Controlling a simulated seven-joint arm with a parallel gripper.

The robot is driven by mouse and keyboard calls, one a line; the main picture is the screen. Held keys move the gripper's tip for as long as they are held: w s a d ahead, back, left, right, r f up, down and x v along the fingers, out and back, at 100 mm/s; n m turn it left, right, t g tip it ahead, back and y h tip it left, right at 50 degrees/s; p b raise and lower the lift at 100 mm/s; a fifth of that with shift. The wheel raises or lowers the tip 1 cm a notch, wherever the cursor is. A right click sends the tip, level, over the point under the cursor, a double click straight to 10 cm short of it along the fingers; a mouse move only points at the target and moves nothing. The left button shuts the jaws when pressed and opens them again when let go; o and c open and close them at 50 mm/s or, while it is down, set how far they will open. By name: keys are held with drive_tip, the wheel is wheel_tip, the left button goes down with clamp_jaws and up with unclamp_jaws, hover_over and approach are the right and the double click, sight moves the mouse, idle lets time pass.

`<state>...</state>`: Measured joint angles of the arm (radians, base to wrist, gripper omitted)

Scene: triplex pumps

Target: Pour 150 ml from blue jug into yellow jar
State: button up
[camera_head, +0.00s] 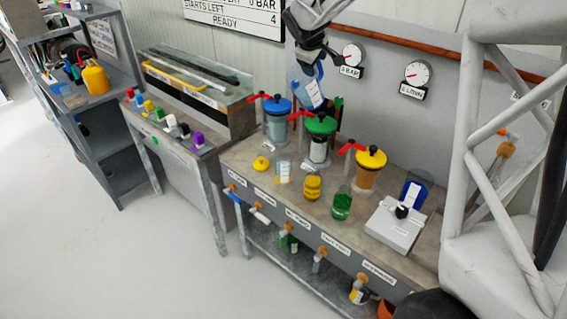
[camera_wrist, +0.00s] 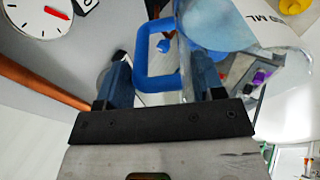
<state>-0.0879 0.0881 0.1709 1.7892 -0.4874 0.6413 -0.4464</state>
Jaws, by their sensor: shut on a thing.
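The blue jug (camera_head: 305,88), translucent with a white label, is held up above the back of the bench. My gripper (camera_head: 314,56) is shut on its blue handle (camera_wrist: 154,70), which sits between the two fingers in the wrist view. The jug body (camera_wrist: 215,22) fills the upper right there; its label reads partly "ML". The jug looks tilted in the head view; its liquid level is unclear. A small yellow jar (camera_head: 312,188) stands upright on the bench, below the jug and apart from it.
Pumps with blue (camera_head: 277,105), green (camera_head: 320,124) and yellow (camera_head: 371,158) tops and red levers stand along the back. A clear beaker (camera_head: 283,172), a yellow stopper (camera_head: 261,164), a green bottle (camera_head: 342,205) and a scale (camera_head: 394,224) share the bench. Gauges (camera_head: 417,73) hang behind.

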drive_tip(key=shift+w+d+f+g+y+b, duration=0.2)
drive_tip(key=shift+w+d+g+y, duration=0.2)
drive_tip(key=shift+w+d, duration=0.1)
drive_tip(key=shift+w+d+f+g+y+b, duration=0.2)
drive_tip(key=shift+w+d+g+y, duration=0.1)
drive_tip(key=shift+w+d+g, duration=0.15)
drive_tip(key=shift+w+d+f+g+y+b, duration=0.4)
drive_tip(key=shift+w+d+f+g+y, duration=0.3)
drive_tip(key=shift+w+g, duration=0.2)
drive_tip(key=shift+w+d+g+y, duration=0.5)
drive_tip(key=shift+g+y, duration=0.05)
drive_tip(key=shift+y, duration=0.05)
drive_tip(key=shift+a, duration=0.15)
idle(0.5)
